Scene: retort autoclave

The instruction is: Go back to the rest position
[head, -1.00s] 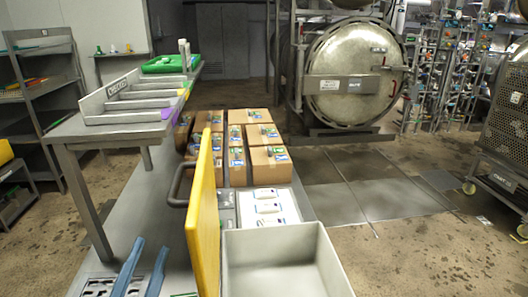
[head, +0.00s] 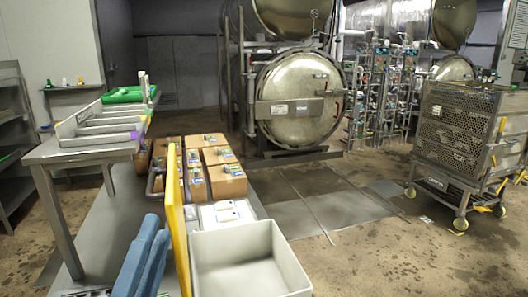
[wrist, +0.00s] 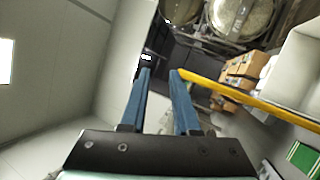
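My gripper (head: 157,226) shows at the lower left of the head view as two blue fingers pointing up. In the wrist view my gripper (wrist: 160,74) has its two blue fingers apart, with nothing held between them. The fingers are left of an upright yellow panel (head: 178,220) in the head view. In the wrist view the yellow panel (wrist: 250,98) runs off to the right, its near end by the right fingertip. I cannot tell whether they touch.
A grey bin (head: 245,262) stands right of the panel, with cardboard boxes (head: 226,181) behind. A table with trays (head: 85,150) is at left. A round steel autoclave door (head: 297,103) is at the back. A wheeled perforated cage (head: 455,130) stands right. Open floor lies between.

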